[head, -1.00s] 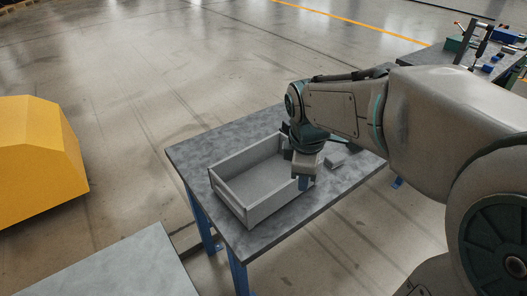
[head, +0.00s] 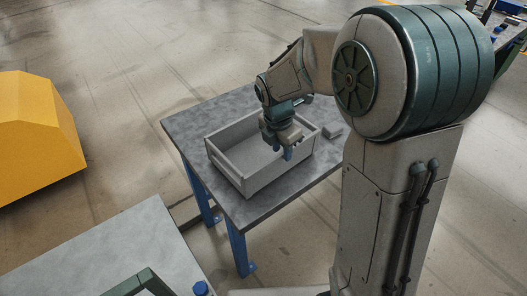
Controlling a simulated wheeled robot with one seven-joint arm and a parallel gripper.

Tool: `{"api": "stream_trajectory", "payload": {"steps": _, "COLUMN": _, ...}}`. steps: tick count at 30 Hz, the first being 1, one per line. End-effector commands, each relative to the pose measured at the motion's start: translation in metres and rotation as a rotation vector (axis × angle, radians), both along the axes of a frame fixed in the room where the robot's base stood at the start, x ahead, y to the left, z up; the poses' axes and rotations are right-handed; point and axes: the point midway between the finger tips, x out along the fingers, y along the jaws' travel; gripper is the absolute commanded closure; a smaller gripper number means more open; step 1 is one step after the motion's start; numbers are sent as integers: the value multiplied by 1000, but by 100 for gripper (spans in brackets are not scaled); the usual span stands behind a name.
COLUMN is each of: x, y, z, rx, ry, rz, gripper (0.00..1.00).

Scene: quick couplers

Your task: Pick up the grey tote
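The grey tote (head: 228,171) is an open, empty-looking box. It sits upright on a small grey-topped table (head: 186,127) with blue legs. My gripper (head: 282,150) points down at the right part of the tote, and hides some of its inside and right wall.
A yellow block-shaped object (head: 35,135) stands on the floor at left. Another grey surface (head: 120,250) is at lower left, with a green frame (head: 140,283) at its front.

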Motion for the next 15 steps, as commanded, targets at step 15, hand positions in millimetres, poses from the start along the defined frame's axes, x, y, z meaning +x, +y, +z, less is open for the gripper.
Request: {"api": "stream_trajectory", "payload": {"steps": 15, "x": 4, "y": -11, "z": -56, "rx": 2, "ry": 1, "rz": 0, "gripper": 68}}
